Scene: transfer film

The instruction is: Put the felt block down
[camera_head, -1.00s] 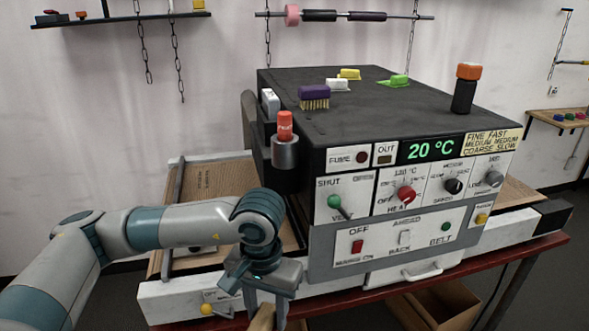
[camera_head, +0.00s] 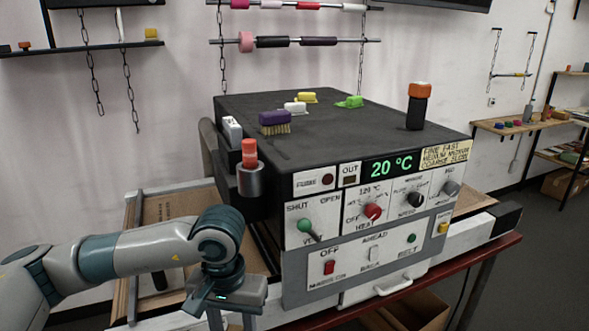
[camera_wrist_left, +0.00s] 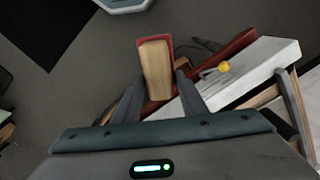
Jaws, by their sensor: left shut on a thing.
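The felt block (camera_wrist_left: 156,68), tan with a dark red edge, sits between the two fingers of my left gripper (camera_wrist_left: 158,95) in the left wrist view. The gripper is shut on it, and the block sticks out beyond the fingertips. The grey floor shows beyond it. In the head view my left gripper (camera_head: 229,318) hangs at the bottom edge, in front of the machine's lower left. Its fingertips are cut off there and I cannot make out the block. My right gripper is in neither view.
A black machine (camera_head: 330,125) with a front control panel (camera_head: 375,215) stands on a dark red bench (camera_head: 470,255). Brushes and an orange-capped bottle (camera_head: 418,105) stand on its top. A cardboard box (camera_head: 415,310) is under the bench. Open floor (camera_head: 540,260) shows at right.

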